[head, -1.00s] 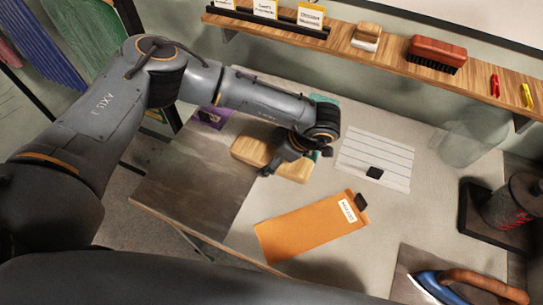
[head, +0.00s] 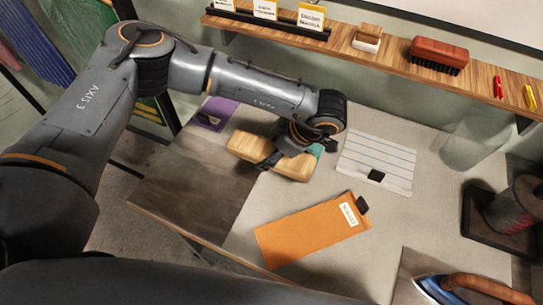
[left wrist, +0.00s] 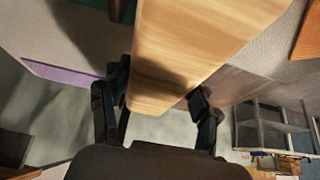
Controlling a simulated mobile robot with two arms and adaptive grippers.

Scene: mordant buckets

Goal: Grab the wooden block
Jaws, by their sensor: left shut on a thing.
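The wooden block (head: 247,147) is a pale, long block with rounded ends, seen over the table in the head view. My left gripper (head: 273,155) is shut on it around its middle, one finger crossing the near side. In the left wrist view the block (left wrist: 188,55) fills the upper middle, between the two dark fingers of the left gripper (left wrist: 160,98). The block looks raised off the table, though its underside is hidden. My right gripper is not in view.
An orange folder (head: 305,232) lies on the table (head: 330,275) in front of the block. A lined white sheet (head: 376,158) lies right of it, a purple item (head: 214,113) at the back left. A clothes iron (head: 450,288) and a dark can (head: 512,208) stand right.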

